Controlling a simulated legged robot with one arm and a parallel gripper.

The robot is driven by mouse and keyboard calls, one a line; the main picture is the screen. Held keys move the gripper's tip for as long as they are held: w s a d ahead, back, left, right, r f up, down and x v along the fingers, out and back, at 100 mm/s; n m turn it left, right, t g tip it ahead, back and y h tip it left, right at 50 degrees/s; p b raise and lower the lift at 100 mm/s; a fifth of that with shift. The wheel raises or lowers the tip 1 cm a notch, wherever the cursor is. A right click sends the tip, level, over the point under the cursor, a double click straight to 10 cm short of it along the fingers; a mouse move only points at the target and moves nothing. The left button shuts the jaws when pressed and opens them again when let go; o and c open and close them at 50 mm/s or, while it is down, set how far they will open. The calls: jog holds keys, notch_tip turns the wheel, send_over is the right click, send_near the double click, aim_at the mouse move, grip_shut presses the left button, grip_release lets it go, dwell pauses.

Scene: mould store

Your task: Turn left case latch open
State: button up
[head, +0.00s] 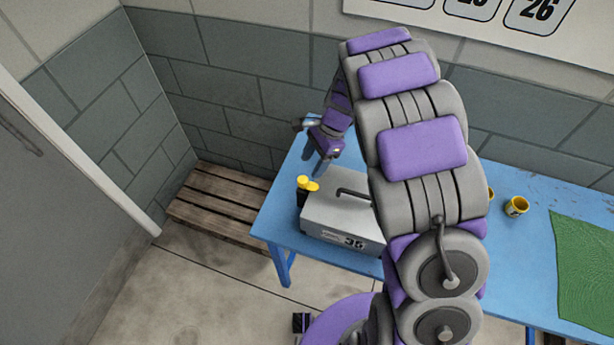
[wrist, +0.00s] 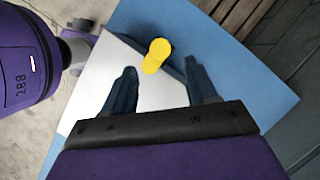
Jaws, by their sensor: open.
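The grey case (head: 340,218) stands on the blue table, with a dark handle on top and a number plate on its front. The yellow left latch (head: 308,184) is at the case's left end. In the wrist view the latch (wrist: 156,55) is a short yellow lever with a rounded end, seen between and just beyond my fingertips. My gripper (head: 315,163) is open and empty, fingers pointing down, above the latch and apart from it in the head view. The right end of the case is hidden behind my arm.
A wooden slatted pallet (head: 222,205) lies on the floor left of the table, by the block wall.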

aim_at(303, 179)
jog(key=x, duration=0.2)
jog(key=a+x, duration=0.1)
jog(key=x, duration=0.2)
jog(key=shift+a+r+b, duration=0.1)
jog(key=shift+b, duration=0.3)
jog(key=shift+f, duration=0.35)
jog(key=shift+d+f, duration=0.25)
jog(key=shift+d, duration=0.35)
jog(key=shift+a, duration=0.65)
jog(key=c, duration=0.4)
jog(key=shift+d, duration=0.3)
jog(key=c, duration=0.6)
